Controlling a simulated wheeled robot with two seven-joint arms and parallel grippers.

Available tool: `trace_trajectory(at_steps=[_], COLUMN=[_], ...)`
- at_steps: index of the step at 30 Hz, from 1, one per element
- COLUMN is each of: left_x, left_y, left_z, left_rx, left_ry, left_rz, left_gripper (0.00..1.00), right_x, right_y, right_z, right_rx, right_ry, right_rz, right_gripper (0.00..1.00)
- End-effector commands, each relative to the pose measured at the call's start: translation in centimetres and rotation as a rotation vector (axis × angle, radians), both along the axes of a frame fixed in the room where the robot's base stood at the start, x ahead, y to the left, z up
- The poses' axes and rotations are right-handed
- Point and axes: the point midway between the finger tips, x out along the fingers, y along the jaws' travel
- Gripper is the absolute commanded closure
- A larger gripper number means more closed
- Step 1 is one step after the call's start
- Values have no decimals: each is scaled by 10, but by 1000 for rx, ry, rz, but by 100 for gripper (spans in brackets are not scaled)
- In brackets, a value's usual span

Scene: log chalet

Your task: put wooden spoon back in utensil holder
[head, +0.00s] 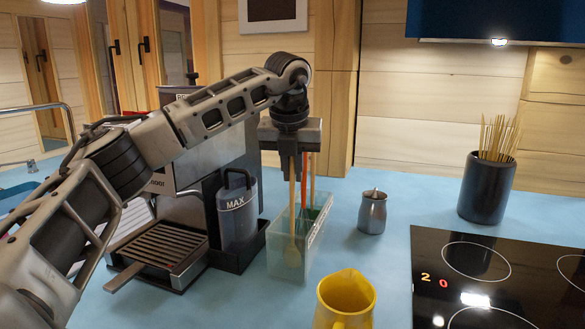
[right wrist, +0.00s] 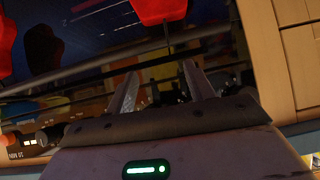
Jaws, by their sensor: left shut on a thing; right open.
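The wooden spoon (head: 292,215) hangs upright, bowl down, below my left gripper (head: 291,150), which is shut on its handle. The utensil holder (head: 311,247) is a clear, greenish box on the blue counter. The spoon's bowl overlaps the holder's near left side, low down; I cannot tell for sure whether it is inside or just in front. A red utensil (head: 304,180) and another pale handle stand behind the spoon at the holder. My right gripper (right wrist: 160,70) shows only in the right wrist view, open, with nothing between its fingers.
A coffee machine (head: 160,255) with a water tank stands left of the holder. A yellow jug (head: 345,300) is in front, a small metal pot (head: 372,212) to the right. A black pot of sticks (head: 487,188) and a cooktop (head: 500,270) are further right.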

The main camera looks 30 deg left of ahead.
Motion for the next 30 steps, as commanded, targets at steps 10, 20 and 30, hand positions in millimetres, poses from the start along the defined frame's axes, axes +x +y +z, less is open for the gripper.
trace_trajectory(at_steps=[10,20,30], left_x=[0,0,0], left_y=[0,0,0], left_z=[0,0,0], left_rx=[0,0,0], left_ry=[0,0,0], left_rz=[0,0,0], left_gripper=[100,63,63], right_x=[1,5,4], right_y=[0,-2,-3], right_z=[0,2,2], right_rx=[-1,-6,-10], right_ry=[-2,-11,-10], right_rz=[0,3,6], right_gripper=[47,47,47])
